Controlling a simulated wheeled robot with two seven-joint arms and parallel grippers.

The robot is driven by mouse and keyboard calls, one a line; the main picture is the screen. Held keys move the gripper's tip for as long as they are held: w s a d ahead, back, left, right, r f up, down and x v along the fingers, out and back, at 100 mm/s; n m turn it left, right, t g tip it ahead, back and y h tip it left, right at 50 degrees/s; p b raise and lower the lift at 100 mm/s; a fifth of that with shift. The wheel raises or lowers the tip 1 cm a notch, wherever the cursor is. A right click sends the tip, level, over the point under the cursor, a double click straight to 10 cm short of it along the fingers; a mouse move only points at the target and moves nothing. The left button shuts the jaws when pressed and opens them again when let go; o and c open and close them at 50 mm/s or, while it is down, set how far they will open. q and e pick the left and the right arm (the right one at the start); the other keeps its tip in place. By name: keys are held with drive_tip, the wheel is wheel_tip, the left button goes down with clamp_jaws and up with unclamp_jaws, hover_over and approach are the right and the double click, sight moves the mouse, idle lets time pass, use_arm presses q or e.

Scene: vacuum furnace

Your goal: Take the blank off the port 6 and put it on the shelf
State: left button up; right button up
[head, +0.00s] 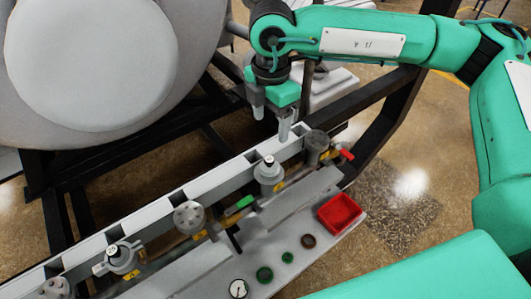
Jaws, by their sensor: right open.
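My right gripper (271,124) hangs fingers down above the far end of the white rail (225,178). Its two fingers are apart with nothing between them. Several ports stand along the rail, with grey fittings on them. The farthest one carries a round grey blank-like cap (316,143), just right of and below my right gripper and apart from it. The yellow port labels are too small to read, so I cannot confirm which is port 6. The grey shelf (325,248) runs along the near side of the rail. My left gripper is out of view.
A red lever (347,154) sticks out beside the far cap. A large grey furnace body (95,65) and black frame (385,110) stand around the rail.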

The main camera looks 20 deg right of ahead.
sight(269, 159)
drive_tip(key=f, duration=0.1)
drive_tip(key=s+f+p, duration=0.1)
drive_tip(key=f, duration=0.4)
drive_tip(key=shift+w, duration=0.3)
drive_tip(key=shift+w+f+p, duration=0.1)
drive_tip(key=shift+f+p, duration=0.2)
drive_tip(key=shift+f, duration=0.15)
drive_tip(key=shift+s+a+f+p, duration=0.15)
drive_tip(key=shift+s+f+p, duration=0.05)
drive_tip(key=shift+f+p, duration=0.65)
wheel_tip(269, 159, down, 3)
drive_tip(key=shift+w+f+p, duration=0.1)
drive_tip(key=shift+f+p, duration=0.1)
drive_tip(key=shift+p, duration=0.3)
drive_tip(key=shift+f, duration=0.15)
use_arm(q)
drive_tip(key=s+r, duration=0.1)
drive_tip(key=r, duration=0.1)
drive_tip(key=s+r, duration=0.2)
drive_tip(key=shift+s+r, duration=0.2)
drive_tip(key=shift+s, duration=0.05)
use_arm(e)
drive_tip(key=c, duration=1.1)
